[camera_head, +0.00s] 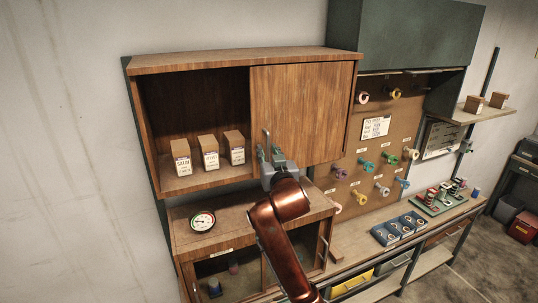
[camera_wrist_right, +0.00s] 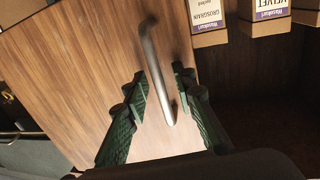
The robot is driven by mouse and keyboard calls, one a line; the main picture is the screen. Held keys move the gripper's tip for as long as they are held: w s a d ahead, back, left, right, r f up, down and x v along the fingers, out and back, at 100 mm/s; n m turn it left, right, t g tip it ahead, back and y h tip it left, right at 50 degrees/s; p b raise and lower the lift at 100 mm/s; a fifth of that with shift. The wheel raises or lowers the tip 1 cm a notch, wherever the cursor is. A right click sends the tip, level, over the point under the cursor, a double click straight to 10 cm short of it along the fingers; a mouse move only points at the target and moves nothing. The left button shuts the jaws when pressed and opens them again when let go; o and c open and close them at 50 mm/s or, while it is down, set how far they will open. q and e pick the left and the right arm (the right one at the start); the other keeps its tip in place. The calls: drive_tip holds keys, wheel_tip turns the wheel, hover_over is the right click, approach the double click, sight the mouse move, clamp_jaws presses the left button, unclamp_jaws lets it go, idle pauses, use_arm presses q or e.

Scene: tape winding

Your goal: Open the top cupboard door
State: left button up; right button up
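The top cupboard (camera_head: 243,56) is a wooden wall unit. Its right half is covered by a flat wooden door (camera_head: 300,105), and its left half shows an open interior. A metal bar handle (camera_head: 266,137) sits at the door's lower left edge. My right gripper (camera_head: 269,153) is at the handle. In the right wrist view, the handle (camera_wrist_right: 155,70) runs between the two green fingers of the gripper (camera_wrist_right: 165,85), with gaps on both sides, so it looks open. Whether either finger touches the bar is unclear. My left gripper is not in view.
Several labelled boxes (camera_head: 209,151) stand on the cupboard's left shelf. Below are a round gauge (camera_head: 202,221) and a lower cabinet (camera_head: 228,262).

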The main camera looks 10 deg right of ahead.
drive_tip(key=s, duration=1.2)
drive_tip(key=shift+d, duration=0.25)
